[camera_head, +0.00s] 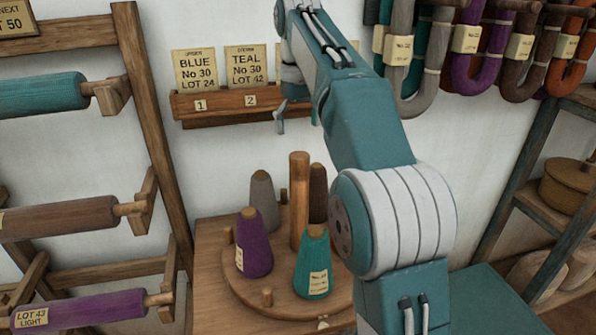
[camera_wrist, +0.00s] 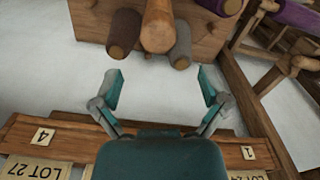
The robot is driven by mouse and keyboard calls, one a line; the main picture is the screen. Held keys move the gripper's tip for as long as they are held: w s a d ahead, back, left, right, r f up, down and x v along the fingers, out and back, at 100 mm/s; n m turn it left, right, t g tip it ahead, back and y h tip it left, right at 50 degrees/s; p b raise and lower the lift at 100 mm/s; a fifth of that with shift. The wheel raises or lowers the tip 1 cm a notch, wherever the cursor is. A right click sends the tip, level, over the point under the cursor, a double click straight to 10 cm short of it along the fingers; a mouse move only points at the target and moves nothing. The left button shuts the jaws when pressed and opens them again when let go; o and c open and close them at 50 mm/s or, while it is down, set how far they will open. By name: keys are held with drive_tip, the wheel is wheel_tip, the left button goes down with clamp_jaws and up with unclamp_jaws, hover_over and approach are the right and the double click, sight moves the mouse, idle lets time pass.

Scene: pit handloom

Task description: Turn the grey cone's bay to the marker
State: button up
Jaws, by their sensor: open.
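The grey cone (camera_head: 263,204) stands at the back left of a round wooden turntable (camera_head: 240,285), with a tall centre post (camera_head: 299,205). A purple cone (camera_head: 253,245) is front left, a teal cone (camera_head: 313,262) front right, and a brown cone (camera_head: 318,195) back right. A small pale piece (camera_head: 322,324) at the turntable's front edge may be the marker; I cannot tell. My gripper (camera_wrist: 160,88) is open and empty, near the card rack. In the wrist view the grey cone (camera_wrist: 181,45) shows beyond the fingers, apart from them.
A card rack (camera_head: 225,103) hangs on the wall behind the turntable. A roller stand (camera_head: 160,140) is at left, shelves (camera_head: 520,185) at right, and hanging yarn hanks (camera_head: 438,60) at upper right. A short peg (camera_head: 267,296) stands on the turntable's front left.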

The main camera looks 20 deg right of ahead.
sight(299, 172)
wheel_tip(299, 172, down, 11)
drive_tip(key=shift+d+r, duration=0.1)
idle(0.6)
drive_tip(key=shift+c, duration=0.3)
drive_tip(key=c, duration=1.1)
